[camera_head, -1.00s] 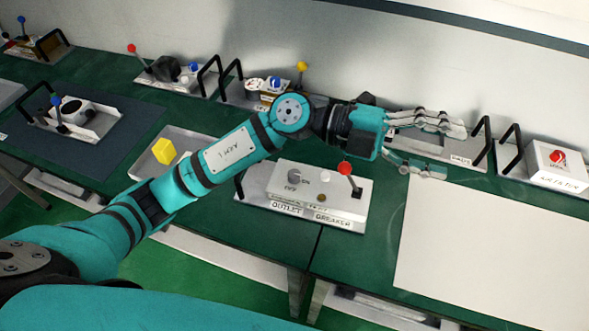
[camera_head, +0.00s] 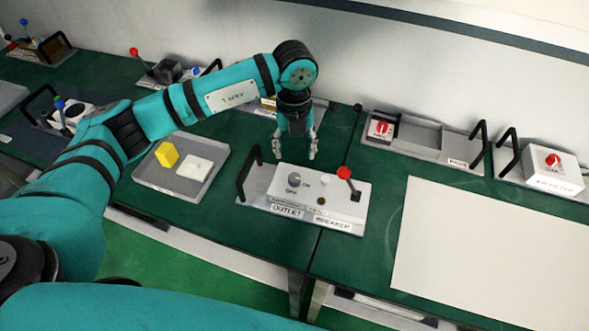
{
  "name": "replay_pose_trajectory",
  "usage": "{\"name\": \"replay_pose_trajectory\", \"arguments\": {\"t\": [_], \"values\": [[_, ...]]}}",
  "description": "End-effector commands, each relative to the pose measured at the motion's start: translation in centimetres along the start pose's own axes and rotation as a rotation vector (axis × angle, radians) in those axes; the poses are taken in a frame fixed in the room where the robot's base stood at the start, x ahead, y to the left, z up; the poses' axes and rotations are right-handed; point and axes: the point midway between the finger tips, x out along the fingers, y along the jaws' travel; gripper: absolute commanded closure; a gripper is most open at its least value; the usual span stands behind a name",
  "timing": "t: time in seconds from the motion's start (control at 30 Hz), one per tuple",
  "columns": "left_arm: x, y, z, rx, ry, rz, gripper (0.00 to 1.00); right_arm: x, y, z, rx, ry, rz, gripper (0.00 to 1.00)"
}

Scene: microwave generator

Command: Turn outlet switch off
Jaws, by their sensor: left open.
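The outlet switch (camera_head: 294,180) is a grey round knob with OFF and ON marks, on the left of a white box (camera_head: 318,201) labelled OUTLET and BREAKER. Which mark the knob points to is too small to tell. A red-tipped breaker lever (camera_head: 345,174) stands at the right of the same box. My left gripper (camera_head: 295,155) points down, open and empty, just behind and above the knob, apart from it in the picture. My right gripper is not in view.
A black handle (camera_head: 250,174) stands left of the box. A grey tray (camera_head: 150,180) holds a yellow block (camera_head: 166,154) and a white piece (camera_head: 195,167). A red-knobbed heater unit (camera_head: 555,168) stands at the right. A blank white sheet (camera_head: 490,250) covers the right front.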

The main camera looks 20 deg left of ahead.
Motion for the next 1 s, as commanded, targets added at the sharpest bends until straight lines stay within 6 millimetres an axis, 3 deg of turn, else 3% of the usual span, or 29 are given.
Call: {"name": "replay_pose_trajectory", "arguments": {"t": [0.3, 0.5, 0.93, 1.0], "values": [[6.6, 0.0, -0.1, 0.000, 0.004, 0.001, 0.45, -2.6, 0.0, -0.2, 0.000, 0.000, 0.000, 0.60], [9.5, -0.1, -0.1, 0.001, 0.003, 0.000, 0.45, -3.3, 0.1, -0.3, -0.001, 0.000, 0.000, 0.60], [10.6, -0.1, -0.1, 0.002, 0.000, -0.002, 0.45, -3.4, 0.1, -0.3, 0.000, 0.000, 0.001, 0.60], [10.6, -0.1, -0.1, 0.002, 0.000, -0.002, 0.54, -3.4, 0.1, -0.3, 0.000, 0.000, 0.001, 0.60]]}}
